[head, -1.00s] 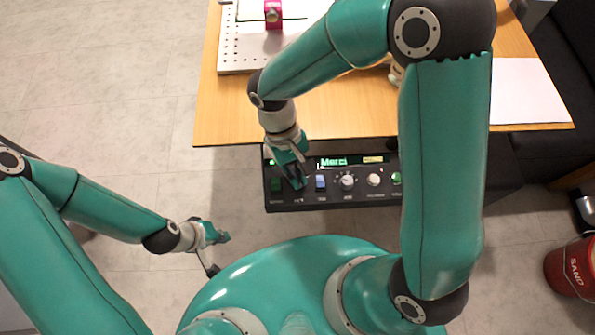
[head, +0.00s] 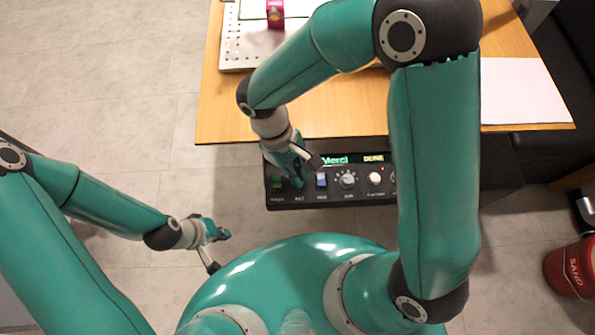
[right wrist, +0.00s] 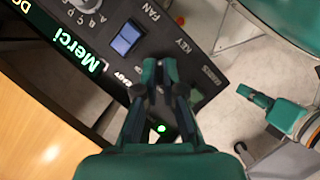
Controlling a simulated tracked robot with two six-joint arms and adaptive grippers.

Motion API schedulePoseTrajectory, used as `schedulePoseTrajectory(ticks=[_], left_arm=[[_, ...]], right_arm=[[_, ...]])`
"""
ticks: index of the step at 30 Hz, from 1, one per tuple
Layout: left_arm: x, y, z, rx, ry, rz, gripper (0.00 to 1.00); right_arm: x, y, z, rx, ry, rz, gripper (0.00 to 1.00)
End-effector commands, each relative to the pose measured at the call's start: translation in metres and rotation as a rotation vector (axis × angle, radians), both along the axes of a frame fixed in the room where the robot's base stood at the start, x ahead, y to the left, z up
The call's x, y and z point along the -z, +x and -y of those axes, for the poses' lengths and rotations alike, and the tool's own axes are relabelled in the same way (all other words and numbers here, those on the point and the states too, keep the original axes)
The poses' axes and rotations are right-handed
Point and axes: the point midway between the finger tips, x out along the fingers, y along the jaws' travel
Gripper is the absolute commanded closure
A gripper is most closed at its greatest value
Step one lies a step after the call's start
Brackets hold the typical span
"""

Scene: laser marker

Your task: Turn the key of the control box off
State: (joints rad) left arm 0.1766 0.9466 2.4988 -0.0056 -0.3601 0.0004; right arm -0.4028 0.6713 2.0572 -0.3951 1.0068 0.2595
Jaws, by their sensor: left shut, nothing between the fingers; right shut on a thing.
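The black control box (head: 335,204) sits at the table's near edge in the head view, with a lit display (head: 336,160) reading "Merci". My right gripper (head: 298,180) is over the left part of its panel, left of the blue switch (head: 321,180). In the right wrist view its fingers (right wrist: 166,75) are closed together beside the "KEY" label (right wrist: 183,47). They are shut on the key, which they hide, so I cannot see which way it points. My left gripper (head: 222,235) is shut and empty, low on the left, away from the box.
A green switch (head: 277,182) is at the panel's left end. A rotary knob (head: 347,180) and a white button (head: 375,179) are further right. A perforated plate with a pink item (head: 276,14) lies on the table (head: 222,110). A red sand bucket (head: 572,270) stands at right.

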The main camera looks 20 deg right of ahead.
Motion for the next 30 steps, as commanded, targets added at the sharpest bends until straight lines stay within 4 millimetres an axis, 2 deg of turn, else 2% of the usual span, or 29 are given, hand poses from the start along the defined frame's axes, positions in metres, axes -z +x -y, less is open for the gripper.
schedulePoseTrajectory(ticks=[1,5,17,23,30], left_arm=[[0.0,0.0,0.0,0.0,0.0,0.0,1.0],[0.0,0.0,0.0,0.0,0.0,0.0,1.0],[-0.001,0.0,0.0,0.0,0.0,0.0,1.0],[-0.001,0.0,0.0,0.0,0.0,0.0,1.0],[-0.001,0.0,0.0,0.0,0.0,0.0,1.0]], right_arm=[[-0.001,0.002,0.001,-0.004,-0.001,0.005,0.9],[-0.001,0.002,0.001,-0.003,-0.001,0.004,0.68],[-0.004,0.002,-0.001,-0.001,-0.001,0.003,0.68],[-0.028,0.012,-0.006,-0.001,0.002,0.007,0.68],[-0.073,0.028,-0.015,0.0,0.002,0.007,0.68]])
